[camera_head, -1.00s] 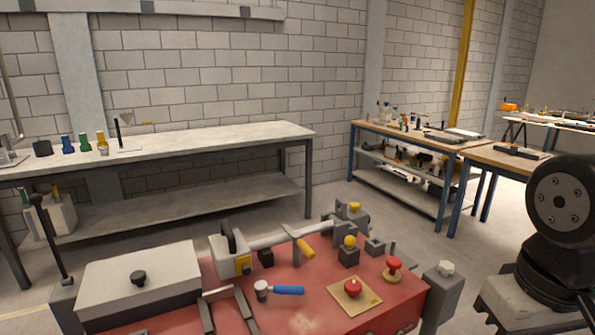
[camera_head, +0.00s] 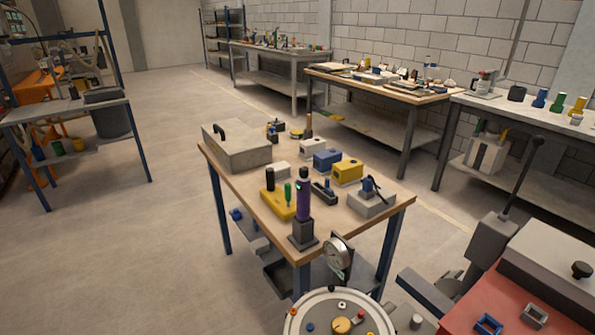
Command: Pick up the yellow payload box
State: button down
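A yellow box (camera_head: 348,173) sits on a wooden-topped table (camera_head: 383,224) with blue legs, near the middle of the view. It stands just right of a blue box (camera_head: 326,160), with a white box (camera_head: 312,145) behind the blue one. A dark part shows on its front face; I cannot tell what it is. A flat yellow piece (camera_head: 273,205) lies further left on the same table. My gripper is not in view.
On the table are a grey lidded case (camera_head: 237,148), a purple cylinder (camera_head: 303,196) on a dark stand and a grey block (camera_head: 371,203). A round tray (camera_head: 310,327) and a red bench (camera_head: 559,268) stand at the front. Open floor (camera_head: 155,250) lies left.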

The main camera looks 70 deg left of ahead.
aim_at(345, 173)
jog(key=u, duration=0.7)
jog(key=k, duration=0.1)
jog(key=u, duration=2.75)
jog(key=i, duration=4.65)
jog(key=z, duration=1.15)
